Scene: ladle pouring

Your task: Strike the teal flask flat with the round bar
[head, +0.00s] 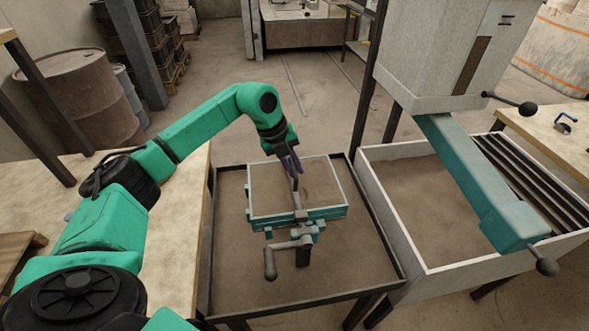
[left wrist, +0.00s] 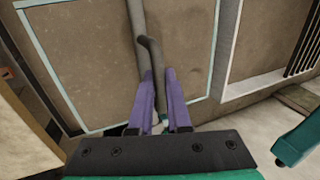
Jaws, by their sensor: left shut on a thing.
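The teal flask (head: 330,212) is a rectangular frame filled with brown sand, standing in a dark-edged sand tray (head: 215,262). In the left wrist view its pale rim (left wrist: 216,45) frames the sand. My left gripper (head: 294,164) is over the far middle part of the flask. Its purple fingers (left wrist: 162,95) are shut on a grey round bar (left wrist: 155,75), whose bent upper end shows beyond the fingertips. I cannot tell whether the bar touches the sand. A second grey rod-like part shows behind it in the left wrist view. My right gripper is not in view.
Grey handles and teal clamp parts (head: 302,236) stick out at the flask's near side. To the right are a pale-walled sand bin (head: 390,222) and a teal machine arm (head: 480,185) with black knobs. A workbench (head: 180,235) stands left of the tray.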

